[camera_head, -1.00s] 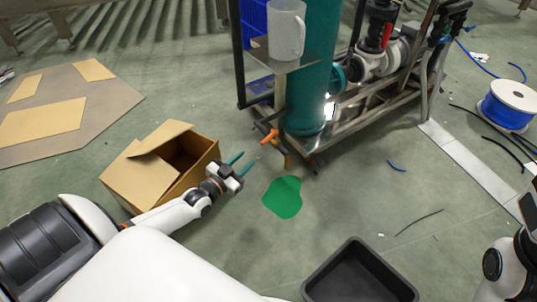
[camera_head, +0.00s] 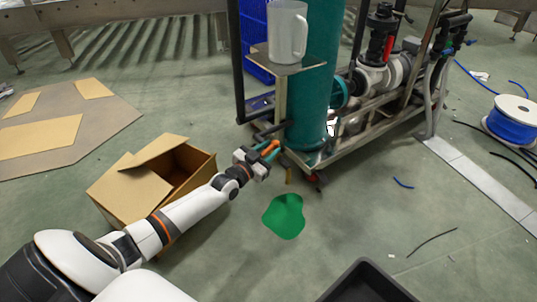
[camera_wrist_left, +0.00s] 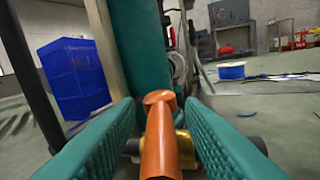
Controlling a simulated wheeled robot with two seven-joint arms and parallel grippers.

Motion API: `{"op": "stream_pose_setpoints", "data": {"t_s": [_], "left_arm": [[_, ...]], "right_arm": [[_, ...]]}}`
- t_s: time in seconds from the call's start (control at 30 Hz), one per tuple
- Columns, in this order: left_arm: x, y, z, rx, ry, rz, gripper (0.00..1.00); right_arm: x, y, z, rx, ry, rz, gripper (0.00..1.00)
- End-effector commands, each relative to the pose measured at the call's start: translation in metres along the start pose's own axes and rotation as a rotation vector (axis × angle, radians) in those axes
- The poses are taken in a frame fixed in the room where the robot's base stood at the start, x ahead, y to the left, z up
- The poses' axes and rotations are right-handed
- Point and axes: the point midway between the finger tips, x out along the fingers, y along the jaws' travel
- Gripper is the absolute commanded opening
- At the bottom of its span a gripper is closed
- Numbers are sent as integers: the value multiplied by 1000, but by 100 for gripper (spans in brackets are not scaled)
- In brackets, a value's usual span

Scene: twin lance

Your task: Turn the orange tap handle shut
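The orange tap handle (camera_head: 268,147) sits low on the front of the teal column (camera_head: 312,100), above the floor. In the left wrist view the orange handle (camera_wrist_left: 160,135) points toward the camera, with a brass tap body (camera_wrist_left: 184,150) behind it. My left gripper (camera_head: 269,150) is at the handle. Its teal fingers (camera_wrist_left: 158,130) are open, one on each side of the handle, with a visible gap on the left; contact on the right is hard to tell. My right gripper is not in view.
A green puddle (camera_head: 284,217) lies on the floor below the tap. An open cardboard box (camera_head: 130,190) stands under my left arm. A black tray (camera_head: 365,284) is at the bottom edge. A white jug (camera_head: 287,32) stands on a small shelf (camera_head: 300,68) above the tap.

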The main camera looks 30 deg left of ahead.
Motion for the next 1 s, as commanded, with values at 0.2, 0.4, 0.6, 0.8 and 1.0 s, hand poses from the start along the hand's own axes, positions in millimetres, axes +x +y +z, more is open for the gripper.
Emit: {"op": "stream_pose_setpoints", "data": {"t_s": [0.2, 0.4, 0.6, 0.8, 1.0], "left_arm": [[3, 0, 0, 0, 0, 0, 35], [3, 0, 0, 0, 0, 0, 20], [3, 0, 1, 0, -1, 0, 0], [4, 1, 2, 0, -3, 2, 0], [4, 0, 5, 1, -6, 0, 0]], "right_arm": [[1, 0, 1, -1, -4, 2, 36], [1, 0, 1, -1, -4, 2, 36], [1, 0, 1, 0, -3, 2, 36], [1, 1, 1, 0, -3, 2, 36], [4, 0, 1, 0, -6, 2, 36]]}}
